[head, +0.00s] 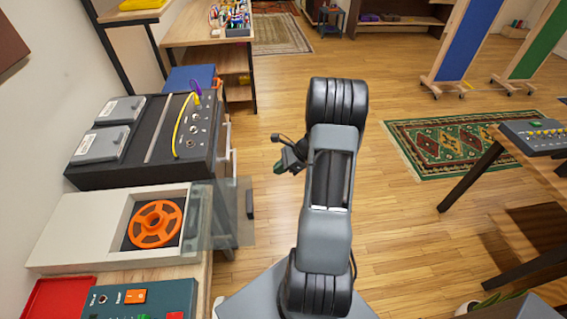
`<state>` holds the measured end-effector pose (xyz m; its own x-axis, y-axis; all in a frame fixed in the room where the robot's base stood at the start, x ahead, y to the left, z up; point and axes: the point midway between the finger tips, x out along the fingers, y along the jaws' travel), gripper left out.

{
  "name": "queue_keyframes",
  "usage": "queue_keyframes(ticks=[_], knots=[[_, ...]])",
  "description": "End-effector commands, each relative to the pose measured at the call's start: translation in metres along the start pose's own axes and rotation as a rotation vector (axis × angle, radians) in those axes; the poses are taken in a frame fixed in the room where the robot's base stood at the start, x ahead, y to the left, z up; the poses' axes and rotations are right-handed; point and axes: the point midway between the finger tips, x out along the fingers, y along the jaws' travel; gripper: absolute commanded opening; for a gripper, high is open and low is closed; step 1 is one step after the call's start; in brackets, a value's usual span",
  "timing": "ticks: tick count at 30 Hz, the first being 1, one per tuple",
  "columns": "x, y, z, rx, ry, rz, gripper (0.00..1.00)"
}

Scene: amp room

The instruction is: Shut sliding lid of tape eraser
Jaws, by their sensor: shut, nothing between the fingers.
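The tape eraser (80,225) is a white box on the bench at the left. Its square well is uncovered and holds an orange reel (156,224). The clear sliding lid (222,228) is out to the right of the well and overhangs the bench's right edge. A small dark handle (250,204) stands at the lid's right end. My gripper (281,167) is shut and empty, in the air above and to the right of the lid, apart from the handle. The fingertips look small and dark.
Behind the eraser is a black unit (155,140) with a yellow cable and grey covers. In front are a red tray (58,298) and a teal control box (140,300). Open wooden floor lies right of the bench. A table with a mixer (535,137) stands far right.

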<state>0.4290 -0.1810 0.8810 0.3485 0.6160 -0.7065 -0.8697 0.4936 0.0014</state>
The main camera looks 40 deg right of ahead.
Motion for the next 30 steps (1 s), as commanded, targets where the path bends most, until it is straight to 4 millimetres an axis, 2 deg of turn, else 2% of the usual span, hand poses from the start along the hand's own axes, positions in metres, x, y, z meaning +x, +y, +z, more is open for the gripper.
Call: queue_keyframes(ticks=[6,8,12,19,30], knots=[[0.042,0.001,0.001,0.0,0.0,0.005,0.0],[0.051,0.001,0.001,-0.001,0.0,0.005,0.0],[0.062,0.001,0.016,-0.003,0.001,0.003,0.0],[0.074,0.001,0.027,-0.002,0.001,0.001,0.0],[0.076,0.0,0.029,-0.002,0.001,0.0,0.0]])
